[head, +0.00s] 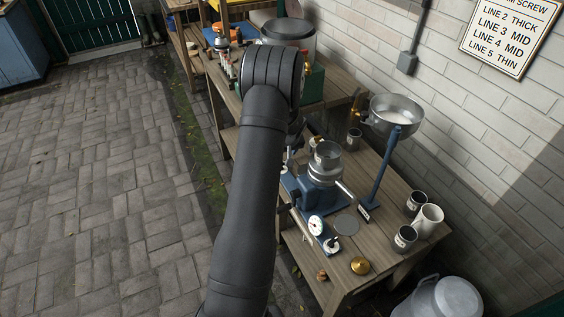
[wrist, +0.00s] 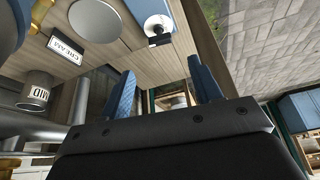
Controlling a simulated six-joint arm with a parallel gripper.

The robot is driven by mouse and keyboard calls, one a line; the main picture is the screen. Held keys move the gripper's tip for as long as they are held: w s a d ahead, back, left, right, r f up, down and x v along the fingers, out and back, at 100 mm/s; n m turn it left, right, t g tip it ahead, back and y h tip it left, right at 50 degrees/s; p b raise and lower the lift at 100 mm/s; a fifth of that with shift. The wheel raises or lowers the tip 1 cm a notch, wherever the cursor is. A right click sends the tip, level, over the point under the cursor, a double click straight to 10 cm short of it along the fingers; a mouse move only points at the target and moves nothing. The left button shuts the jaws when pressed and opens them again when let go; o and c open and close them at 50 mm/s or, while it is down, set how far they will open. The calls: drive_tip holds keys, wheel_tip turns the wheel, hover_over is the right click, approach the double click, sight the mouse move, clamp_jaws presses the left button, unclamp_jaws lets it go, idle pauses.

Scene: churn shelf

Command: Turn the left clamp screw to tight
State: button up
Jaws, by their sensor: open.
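A blue-based separator machine (head: 318,190) with a metal bowl stands on the wooden bench in the head view, partly hidden by my arm. A white disc on a dark mount also shows at the top of the wrist view (wrist: 157,27). I cannot make out the left clamp screw for certain in either view. My gripper (wrist: 165,88) shows its two blue fingers wide apart with nothing between them. In the head view my arm hides the gripper.
A steel basin (head: 396,112) stands on a blue post. Dark mugs and a white jug (head: 428,220) are at the bench's right end. A brass piece (head: 360,266) lies near the front. The wrist view shows a CREAM label (wrist: 66,50) and a MID cup (wrist: 37,90).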

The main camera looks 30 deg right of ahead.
drive_tip(key=x, duration=0.9)
drive_tip(key=shift+f, duration=0.15)
drive_tip(key=c, duration=1)
